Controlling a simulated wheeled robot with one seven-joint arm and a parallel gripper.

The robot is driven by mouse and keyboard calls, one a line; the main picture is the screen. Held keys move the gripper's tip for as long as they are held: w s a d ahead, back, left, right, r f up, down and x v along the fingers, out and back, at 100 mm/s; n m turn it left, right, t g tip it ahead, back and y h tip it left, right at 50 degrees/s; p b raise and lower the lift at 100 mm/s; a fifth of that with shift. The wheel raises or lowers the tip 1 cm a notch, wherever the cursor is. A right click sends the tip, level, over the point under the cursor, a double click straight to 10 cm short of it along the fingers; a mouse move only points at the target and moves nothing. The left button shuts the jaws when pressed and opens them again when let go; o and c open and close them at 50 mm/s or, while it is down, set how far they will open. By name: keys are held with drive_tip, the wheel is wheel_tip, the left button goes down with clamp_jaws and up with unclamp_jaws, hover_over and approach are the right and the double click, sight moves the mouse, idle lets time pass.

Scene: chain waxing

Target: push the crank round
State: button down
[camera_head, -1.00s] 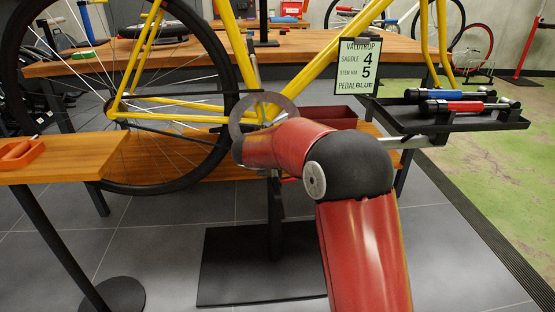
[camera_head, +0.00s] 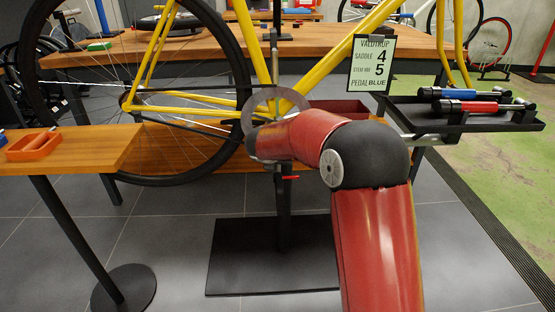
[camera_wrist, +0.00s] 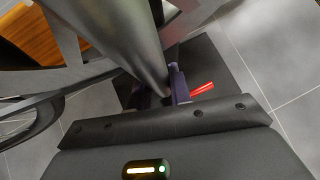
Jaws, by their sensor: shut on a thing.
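The yellow bike (camera_head: 330,75) is held on a stand, with its grey ring-shaped chainring (camera_head: 250,118) showing just above my arm in the head view. My forearm hides the crank and my gripper there. In the wrist view, my gripper (camera_wrist: 157,96) has purple-dark fingers on either side of a thick grey bar, which looks like the crank (camera_wrist: 132,45). The bar slopes down from upper left into the jaws. The fingers are shut on it; the exact contact is partly hidden by the bar.
A red lever (camera_head: 290,178) sticks out from the stand post, above the black base plate (camera_head: 235,282). A wooden table with an orange tray (camera_head: 33,146) stands left. A black tray (camera_head: 515,121) with blue and red tools is right. A sign (camera_head: 371,64) hangs near the frame.

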drive_tip(key=c, duration=1.3)
unclamp_jaws()
drive_tip(key=p+v, duration=0.1)
drive_tip(key=v, duration=0.6)
drive_tip(key=shift+s+r, duration=0.25)
drive_tip(key=shift+s, duration=0.05)
drive_tip(key=shift+a, duration=0.15)
